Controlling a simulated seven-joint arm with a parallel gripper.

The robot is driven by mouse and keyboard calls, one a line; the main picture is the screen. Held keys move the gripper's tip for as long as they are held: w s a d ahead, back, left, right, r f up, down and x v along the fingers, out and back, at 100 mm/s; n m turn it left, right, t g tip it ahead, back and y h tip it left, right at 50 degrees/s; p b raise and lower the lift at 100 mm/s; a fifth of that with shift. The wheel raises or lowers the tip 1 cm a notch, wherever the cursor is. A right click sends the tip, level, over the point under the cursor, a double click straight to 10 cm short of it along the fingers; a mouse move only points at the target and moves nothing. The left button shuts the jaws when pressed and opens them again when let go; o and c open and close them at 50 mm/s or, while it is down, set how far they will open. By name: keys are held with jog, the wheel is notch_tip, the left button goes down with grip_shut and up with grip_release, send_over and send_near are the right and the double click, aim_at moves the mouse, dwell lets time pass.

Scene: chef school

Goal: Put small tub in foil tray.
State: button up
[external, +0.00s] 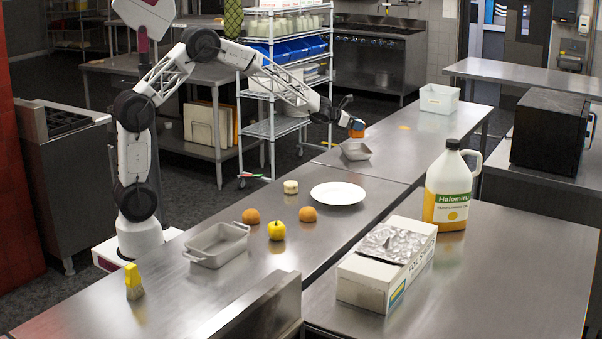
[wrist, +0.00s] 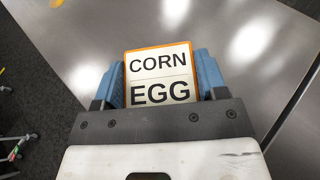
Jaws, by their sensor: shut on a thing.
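My gripper (external: 347,119) is shut on a small orange-edged tub (external: 357,130) with a white face. In the wrist view the tub (wrist: 160,72) reads "CORN EGG" and sits between the blue fingers (wrist: 160,85). In the external view the tub is in the air, just above or behind a small grey tray (external: 356,151) that looks like the foil tray. The exact gap between them is hard to tell. The tray looks empty and does not show in the wrist view.
A white plate (external: 338,193), cream block (external: 291,187), yellow apple (external: 276,230), two brown round items and a handled metal pan (external: 218,245) stand nearer on the steel counter. A jug (external: 450,190) and foil box (external: 388,264) stand right. A white bin (external: 439,99) stands behind.

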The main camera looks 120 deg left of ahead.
aim_at(356, 132)
jog(key=shift+f, duration=0.1)
jog(key=shift+f, duration=1.9)
jog(key=shift+f, duration=2)
jog(key=shift+f, duration=0.1)
jog(key=o, duration=1)
jog(key=shift+o, duration=0.2)
